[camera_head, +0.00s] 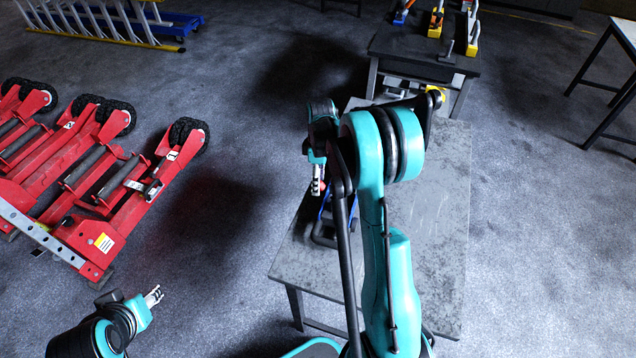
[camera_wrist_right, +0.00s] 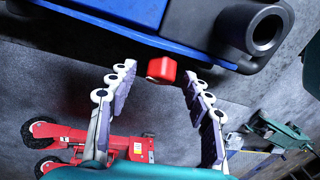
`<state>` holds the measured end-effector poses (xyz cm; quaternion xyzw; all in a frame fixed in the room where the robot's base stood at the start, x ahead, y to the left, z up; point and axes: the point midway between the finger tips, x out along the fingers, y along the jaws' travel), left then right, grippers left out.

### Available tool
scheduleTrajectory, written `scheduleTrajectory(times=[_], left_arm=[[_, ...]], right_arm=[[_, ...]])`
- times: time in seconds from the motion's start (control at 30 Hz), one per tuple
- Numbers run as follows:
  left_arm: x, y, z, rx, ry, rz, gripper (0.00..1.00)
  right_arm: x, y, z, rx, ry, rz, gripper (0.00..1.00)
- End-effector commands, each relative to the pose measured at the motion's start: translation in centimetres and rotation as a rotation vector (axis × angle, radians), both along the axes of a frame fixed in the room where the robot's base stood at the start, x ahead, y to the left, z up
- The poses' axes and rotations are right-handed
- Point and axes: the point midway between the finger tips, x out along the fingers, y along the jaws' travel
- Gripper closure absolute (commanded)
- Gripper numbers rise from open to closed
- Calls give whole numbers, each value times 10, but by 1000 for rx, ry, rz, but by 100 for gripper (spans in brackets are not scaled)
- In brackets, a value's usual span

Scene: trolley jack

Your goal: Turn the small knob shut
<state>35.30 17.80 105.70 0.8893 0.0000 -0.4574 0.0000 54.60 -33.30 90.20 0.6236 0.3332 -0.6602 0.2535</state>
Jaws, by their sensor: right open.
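The small red knob (camera_wrist_right: 162,69) sticks out from the blue and dark body of the trolley jack (camera_wrist_right: 205,28) in the right wrist view. My right gripper (camera_wrist_right: 158,75) is open, with one finger on each side of the knob and visible gaps between. In the head view the right gripper (camera_head: 318,183) hangs by the left edge of the grey table. My arm hides most of the jack there; a blue part (camera_head: 325,222) of it shows on the table. My left gripper (camera_head: 153,297) is over the floor at lower left, too small to read its opening.
The jack rests on a grey table (camera_head: 440,225), whose right side is bare. Red wheeled equipment (camera_head: 95,185) stands on the floor at left. A second table with tools (camera_head: 420,52) is behind. A ladder (camera_head: 105,25) lies at the back left. Floor between is clear.

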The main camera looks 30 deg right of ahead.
Motion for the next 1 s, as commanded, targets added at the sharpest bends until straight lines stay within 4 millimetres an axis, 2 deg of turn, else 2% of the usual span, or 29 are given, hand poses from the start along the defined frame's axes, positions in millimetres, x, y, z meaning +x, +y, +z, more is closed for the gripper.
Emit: scheduleTrajectory(times=[0.27, 0.33, 0.47, 0.5, 1.0], left_arm=[[0, 0, 0, 0, 0, 0, 60], [0, 0, 0, 0, 0, 0, 60], [0, 0, 0, 0, 0, 0, 60], [0, 0, 0, 0, 0, 0, 60], [0, 0, -3, 0, 0, 0, 60]], right_arm=[[0, 0, -2, 0, 0, 0, 50], [0, 0, -2, 0, 0, 0, 63], [0, 0, -2, 0, 0, 0, 97], [0, 0, -2, 0, 0, 0, 100], [-2, 2, -2, -60, -54, -77, 100]])
